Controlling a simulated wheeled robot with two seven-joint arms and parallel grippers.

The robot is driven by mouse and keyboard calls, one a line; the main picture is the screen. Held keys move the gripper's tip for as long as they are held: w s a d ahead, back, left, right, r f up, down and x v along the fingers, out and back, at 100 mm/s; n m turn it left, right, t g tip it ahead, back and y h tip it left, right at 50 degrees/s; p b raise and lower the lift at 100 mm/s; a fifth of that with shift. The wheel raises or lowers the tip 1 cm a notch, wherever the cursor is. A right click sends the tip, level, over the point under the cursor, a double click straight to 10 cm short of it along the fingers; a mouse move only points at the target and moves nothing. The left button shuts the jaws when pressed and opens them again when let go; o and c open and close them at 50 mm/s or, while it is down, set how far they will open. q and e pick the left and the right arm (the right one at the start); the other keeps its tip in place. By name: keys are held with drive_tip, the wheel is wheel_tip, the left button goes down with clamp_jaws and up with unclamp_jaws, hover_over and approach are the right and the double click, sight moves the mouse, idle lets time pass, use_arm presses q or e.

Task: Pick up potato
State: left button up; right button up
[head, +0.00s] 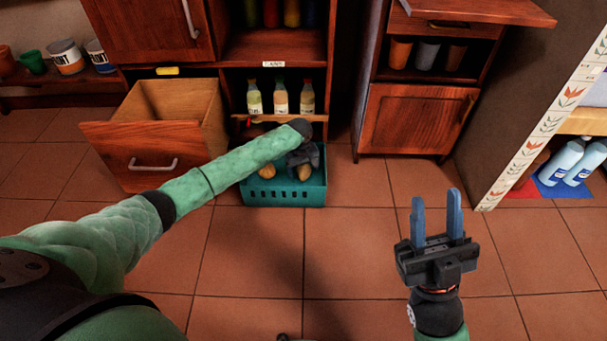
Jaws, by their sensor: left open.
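A teal crate (262,194) stands on the tiled floor in front of the shelf unit. A brown potato (267,171) lies in its left part. Another brown, potato-like item (304,172) shows in its right part, just below my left gripper (304,160). My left arm reaches across from the left, and its dark gripper is over the right part of the crate. Its jaws are open; the fingertips are hard to make out, and I cannot tell whether they touch the item. My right gripper (436,207) is open and empty, with two blue fingers apart, above the floor at the right.
An open wooden drawer (140,155) juts out left of the crate. Several bottles (280,97) stand on the shelf behind it. A closed cabinet (415,120) is to the right. The front floor is clear.

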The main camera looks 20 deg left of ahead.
use_arm(q)
drive_tip(key=shift+c, duration=0.5)
drive_tip(key=c, duration=1)
drive_tip(key=shift+c, duration=0.2)
drive_tip(key=shift+r, duration=0.15)
